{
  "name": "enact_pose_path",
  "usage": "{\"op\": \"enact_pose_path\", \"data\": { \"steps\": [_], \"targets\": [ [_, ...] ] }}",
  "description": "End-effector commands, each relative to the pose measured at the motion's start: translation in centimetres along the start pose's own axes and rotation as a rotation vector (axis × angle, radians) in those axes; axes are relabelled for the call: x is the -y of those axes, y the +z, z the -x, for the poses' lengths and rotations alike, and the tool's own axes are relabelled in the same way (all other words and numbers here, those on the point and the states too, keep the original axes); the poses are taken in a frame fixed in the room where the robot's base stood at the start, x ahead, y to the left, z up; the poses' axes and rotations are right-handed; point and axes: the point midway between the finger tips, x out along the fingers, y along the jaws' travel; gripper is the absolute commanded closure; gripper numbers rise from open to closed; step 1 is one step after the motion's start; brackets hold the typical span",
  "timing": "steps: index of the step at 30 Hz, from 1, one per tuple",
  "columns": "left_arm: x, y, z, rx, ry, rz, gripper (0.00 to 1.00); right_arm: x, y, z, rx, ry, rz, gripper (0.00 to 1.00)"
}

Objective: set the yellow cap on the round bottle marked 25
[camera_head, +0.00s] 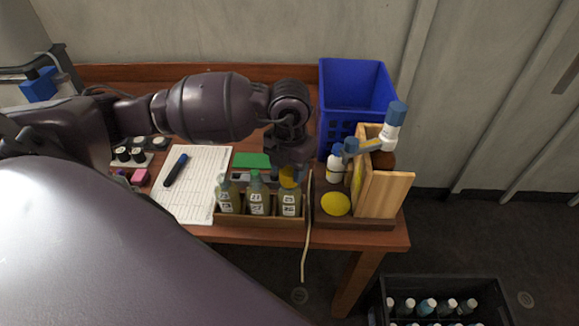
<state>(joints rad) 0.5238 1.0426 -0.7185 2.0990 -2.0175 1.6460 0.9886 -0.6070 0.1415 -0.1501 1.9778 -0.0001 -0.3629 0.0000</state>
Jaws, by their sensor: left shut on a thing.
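My left gripper (287,172) reaches in from the left and points down over the right end of a small wooden rack (262,217). It is shut on the yellow cap (288,176), partly hidden by the fingers. The cap is right at the top of the right-hand bottle (290,204); I cannot tell if it touches. Two more bottles stand upright in the rack, a left one (227,198) and a middle one (257,198) with a green top. All have white labels with dark marks, too small to read surely. My right gripper is not in view.
A blue basket (355,85) stands at the back right. A wooden holder (384,190), a white bottle (335,165) and a yellow round thing (335,204) are right of the rack. A paper sheet (200,195) with a dark marker (176,170) lies left. A black crate (440,287) is below.

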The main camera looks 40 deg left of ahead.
Motion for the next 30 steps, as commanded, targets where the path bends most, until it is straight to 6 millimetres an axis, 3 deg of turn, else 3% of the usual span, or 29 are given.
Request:
{"op": "enact_pose_path", "data": {
  "steps": [7, 8, 13, 19, 24, 30],
  "targets": [
    [0.00, 0.01, 0.04, 0.000, 0.000, 0.000, 0.71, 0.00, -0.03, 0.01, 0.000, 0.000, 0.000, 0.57],
    [0.00, 0.01, 0.04, 0.000, 0.000, 0.000, 0.52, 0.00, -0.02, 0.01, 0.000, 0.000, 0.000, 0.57],
    [0.00, 0.01, 0.04, 0.000, 0.000, 0.000, 0.26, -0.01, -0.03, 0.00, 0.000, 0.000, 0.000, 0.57],
    [0.00, 0.01, 0.03, 0.000, 0.000, 0.000, 0.24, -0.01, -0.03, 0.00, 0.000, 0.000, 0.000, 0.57],
    [0.00, 0.01, 0.03, 0.000, 0.000, 0.000, 0.03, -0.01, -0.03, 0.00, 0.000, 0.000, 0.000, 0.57],
    [0.00, 0.01, 0.03, 0.000, 0.000, 0.000, 0.03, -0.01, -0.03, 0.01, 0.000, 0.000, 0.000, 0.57]
  ]
}}
